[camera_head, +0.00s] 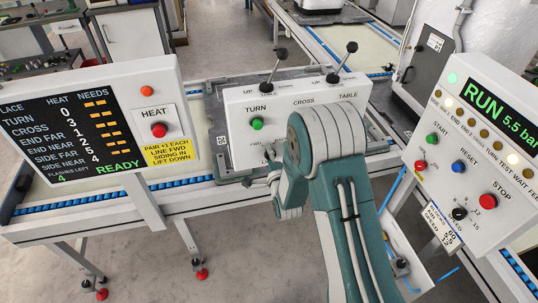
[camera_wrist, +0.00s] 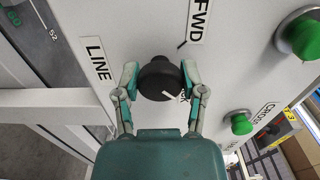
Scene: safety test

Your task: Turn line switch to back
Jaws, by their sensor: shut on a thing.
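The line switch is a round black knob (camera_wrist: 158,78) on a white panel face, with the "LINE" label (camera_wrist: 98,58) to its left and the "FWD" label (camera_wrist: 199,20) above right. My gripper (camera_wrist: 160,72) has one finger on each side of the knob and is shut on it. A short white mark shows on the knob's lower right part; its exact setting is hard to tell. In the head view my gripper (camera_head: 264,180) is at the lower front of the white control box (camera_head: 290,110), and my arm hides the knob.
Green buttons (camera_wrist: 300,36) sit right of the knob. Two black-knobbed levers (camera_head: 280,54) stand on the box top. A left display (camera_head: 70,125) reads "READY". A right panel (camera_head: 480,140) shows "RUN 5.5 bar" and a red stop button (camera_head: 488,201).

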